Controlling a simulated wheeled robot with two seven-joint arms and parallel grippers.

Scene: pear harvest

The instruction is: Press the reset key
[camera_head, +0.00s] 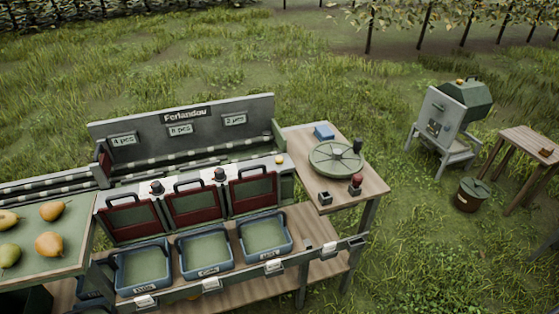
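No part in the camera_head view can be surely read as the reset key. A small yellow button-like spot (279,160) sits at the right end of the sorting machine (183,137). A red-topped knob or stamp (356,182) and a small dark block (325,198) stand at the front of the wooden side table (312,180). Dark knobs (157,187) stand between the machine's red-framed gates (193,203). Neither of my grippers shows in this view.
Blue bins (143,292) stand on a wooden shelf before the gates. A green tray (47,272) with several pears is at the left. A round green disc (337,157) lies on the side table. A lidded bucket (471,195) stands on grass at right.

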